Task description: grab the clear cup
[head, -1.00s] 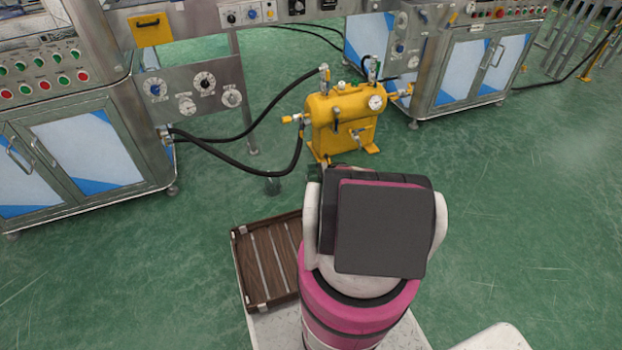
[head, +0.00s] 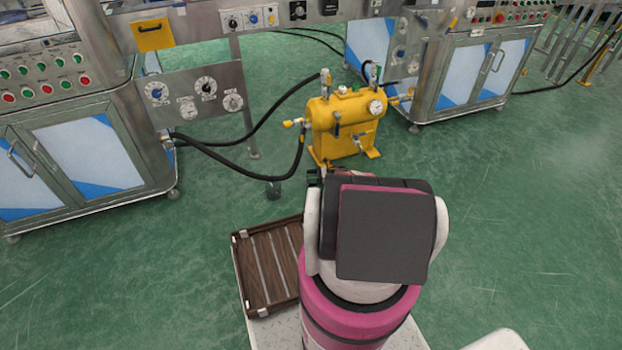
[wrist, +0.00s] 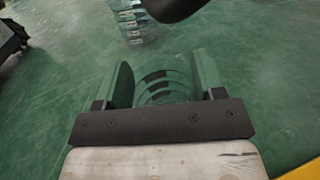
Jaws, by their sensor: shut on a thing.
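In the wrist view, my gripper (wrist: 161,66) has its two dark green fingers on either side of a clear cup (wrist: 163,90). The cup is see-through and shows as curved rings between the fingers, with the green floor visible through it. My gripper is shut on it. In the head view my arm's pink and grey wrist hides most of the gripper and the cup.
A clear ribbed thing (wrist: 132,24) stands beyond the fingers. A yellow tank (head: 345,128) with black hoses is ahead of my arm. A wooden tray (head: 268,268) is left of my arm. Steel cabinets stand left and right; the right floor is clear.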

